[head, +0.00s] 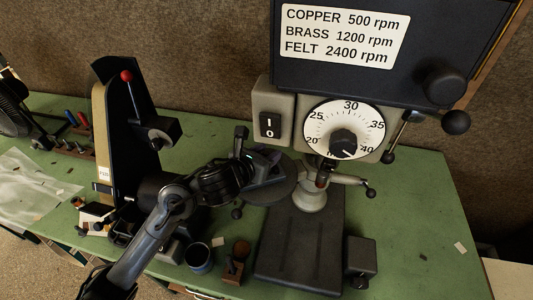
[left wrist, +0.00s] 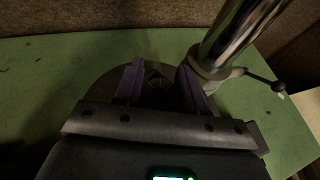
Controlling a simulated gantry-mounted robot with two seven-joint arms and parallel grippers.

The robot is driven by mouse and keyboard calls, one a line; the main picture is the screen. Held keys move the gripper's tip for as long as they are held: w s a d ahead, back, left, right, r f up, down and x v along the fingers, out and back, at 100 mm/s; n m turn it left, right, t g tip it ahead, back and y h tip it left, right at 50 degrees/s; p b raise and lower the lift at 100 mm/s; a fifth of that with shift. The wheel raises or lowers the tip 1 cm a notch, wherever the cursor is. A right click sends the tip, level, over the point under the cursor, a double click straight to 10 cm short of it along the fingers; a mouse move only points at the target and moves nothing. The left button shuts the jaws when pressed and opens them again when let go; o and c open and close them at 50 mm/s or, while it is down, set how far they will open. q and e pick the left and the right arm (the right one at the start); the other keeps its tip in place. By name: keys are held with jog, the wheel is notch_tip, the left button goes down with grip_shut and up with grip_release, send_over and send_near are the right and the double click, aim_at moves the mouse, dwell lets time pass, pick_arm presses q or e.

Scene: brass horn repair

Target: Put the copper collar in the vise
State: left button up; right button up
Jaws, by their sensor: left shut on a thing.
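My left gripper (head: 268,168) reaches over the drill press's round table (head: 281,192), left of its chuck. In the left wrist view its two fingers (left wrist: 158,88) point away over the round table, with a dark, shadowed gap between them. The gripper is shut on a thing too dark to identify. I cannot make out the copper collar for certain in either view. I cannot tell a vise apart from the dark shapes around the gripper. My right gripper is not in view.
The drill press (head: 345,130) rises close to the gripper, with a handle on its column. A tall black machine (head: 123,120) stands left. The green bench (head: 420,210) is mostly clear at right.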

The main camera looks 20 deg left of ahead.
pick_arm(q)
jog(key=shift+f, duration=0.15)
jog(key=o, duration=1.1)
jog(key=shift+r, duration=0.25)
jog(key=p+v, duration=0.4)
jog(key=v, duration=0.6)
jog(key=shift+s+a+r, duration=0.1)
jog(key=shift+s+r, duration=0.05)
jog(key=shift+p+v, duration=0.35)
jog(key=shift+v, duration=0.4)
